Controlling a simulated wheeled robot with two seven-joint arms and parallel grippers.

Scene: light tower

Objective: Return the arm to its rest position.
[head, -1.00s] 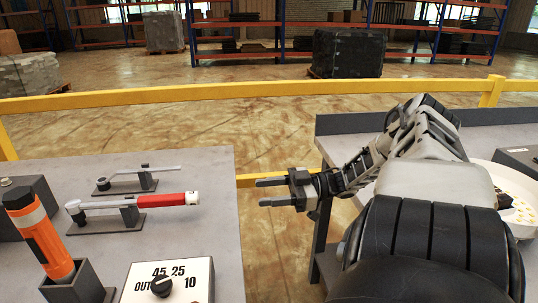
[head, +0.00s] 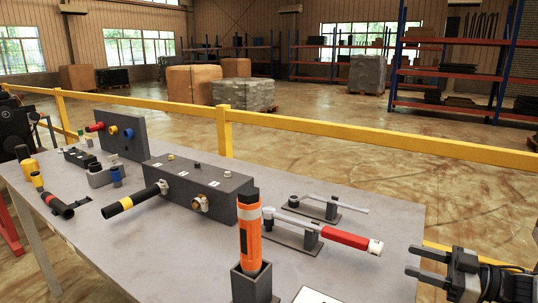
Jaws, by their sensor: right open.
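My right gripper (head: 428,263) shows at the lower right edge in the head view. Its two fingers point left and stand apart with nothing between them. It is just off the right edge of the grey table (head: 385,255), apart from the tools there. The rest of my right arm is mostly cut off by the frame. My left gripper is not in view.
An orange flashlight (head: 250,240) stands in a dark holder (head: 252,285) at the table's front. A red-handled tool (head: 340,236) lies on a stand near my gripper. A grey box (head: 190,185) and an upright panel (head: 125,135) stand farther left. A yellow rail (head: 350,135) runs behind.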

